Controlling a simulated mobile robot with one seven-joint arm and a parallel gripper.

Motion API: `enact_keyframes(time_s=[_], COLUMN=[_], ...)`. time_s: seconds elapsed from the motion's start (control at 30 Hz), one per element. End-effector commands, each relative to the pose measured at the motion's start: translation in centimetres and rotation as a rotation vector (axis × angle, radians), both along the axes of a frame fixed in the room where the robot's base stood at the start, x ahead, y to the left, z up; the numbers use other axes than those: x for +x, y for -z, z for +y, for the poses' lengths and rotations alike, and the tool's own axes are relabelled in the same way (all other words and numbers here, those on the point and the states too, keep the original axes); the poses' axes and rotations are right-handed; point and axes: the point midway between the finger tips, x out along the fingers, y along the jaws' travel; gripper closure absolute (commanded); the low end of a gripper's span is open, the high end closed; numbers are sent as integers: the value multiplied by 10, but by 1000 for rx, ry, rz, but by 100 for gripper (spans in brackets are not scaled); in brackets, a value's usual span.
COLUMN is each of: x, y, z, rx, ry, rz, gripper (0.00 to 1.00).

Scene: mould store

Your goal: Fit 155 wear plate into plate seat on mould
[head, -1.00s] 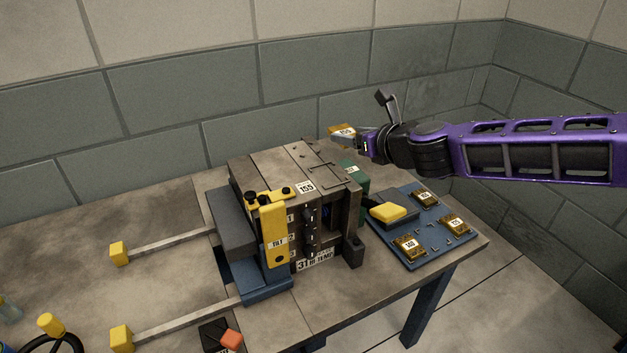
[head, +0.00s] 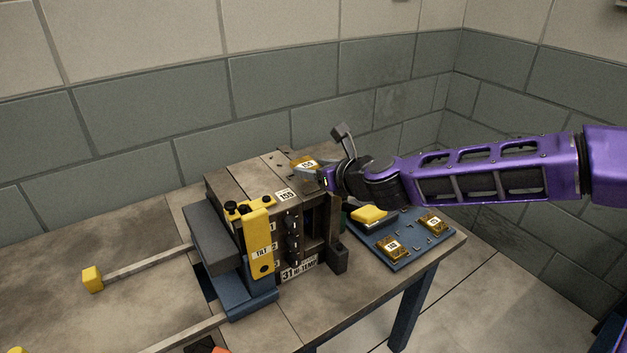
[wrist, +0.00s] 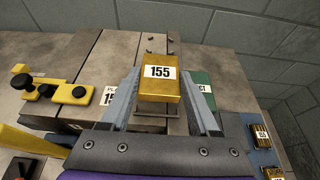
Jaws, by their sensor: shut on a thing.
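The 155 wear plate (head: 305,164) is a gold block with a white label. It also shows in the wrist view (wrist: 160,80), label up, between my fingers. My gripper (head: 318,174) is shut on it, over the top of the mould (head: 242,177). In the wrist view the fingers (wrist: 160,95) grip the plate from both sides. Part of the plate seat's dark outline (wrist: 158,111) shows just below the plate's near edge; the rest is hidden by the plate. I cannot tell whether the plate touches the mould top.
A blue tray (head: 412,257) with other gold plates (head: 392,247) and a yellow-topped block (head: 369,214) lies right of the mould. A green block (wrist: 202,92) stands beside the mould. A yellow TILT bracket (head: 261,240) and black knobs rise at the mould's front left. Walls stand behind.

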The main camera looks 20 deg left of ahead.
Motion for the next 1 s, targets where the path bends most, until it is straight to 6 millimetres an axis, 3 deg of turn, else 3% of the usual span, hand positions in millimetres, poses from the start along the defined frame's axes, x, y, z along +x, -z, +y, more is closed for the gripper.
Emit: enact_keyframes(time_s=[0.13, 0.6, 0.63, 0.77, 1.0], x=[0, 0, 0, 0, 0], y=[22, 29, 29, 29, 29], z=[1, 0, 0, 0, 0], rx=[2, 2, 1, 1, 0], ry=[-1, 0, 0, 0, 0], rz=[0, -1, 1, 1, 0], gripper=[100, 100, 33, 9, 8])
